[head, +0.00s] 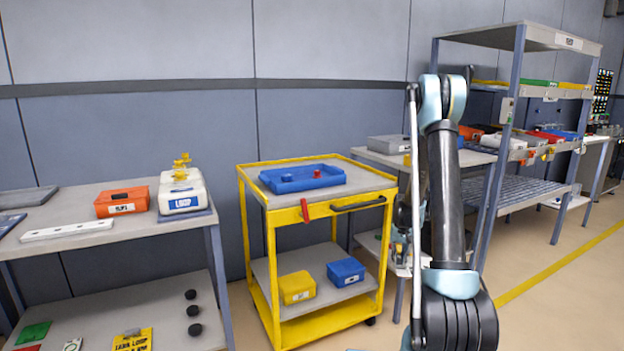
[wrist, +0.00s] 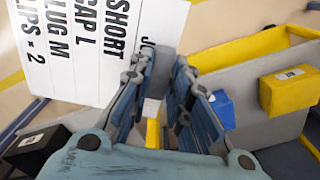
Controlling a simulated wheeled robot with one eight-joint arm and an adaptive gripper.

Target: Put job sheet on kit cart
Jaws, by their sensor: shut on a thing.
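The job sheet (wrist: 100,40), a white sheet with black printed lines, fills the upper left of the wrist view. My gripper (wrist: 160,82) is shut on its edge and holds it off any surface that I can see. The kit cart (head: 365,180) is a yellow-framed cart in the middle of the head view, with a grey top. My arm stands right of the cart in the head view; my gripper and the sheet cannot be clearly made out there.
The cart's lower shelf carries a yellow box (head: 297,287) and a blue box (head: 345,272). A tall rack (head: 515,90) stands at right. Open floor lies at lower right.

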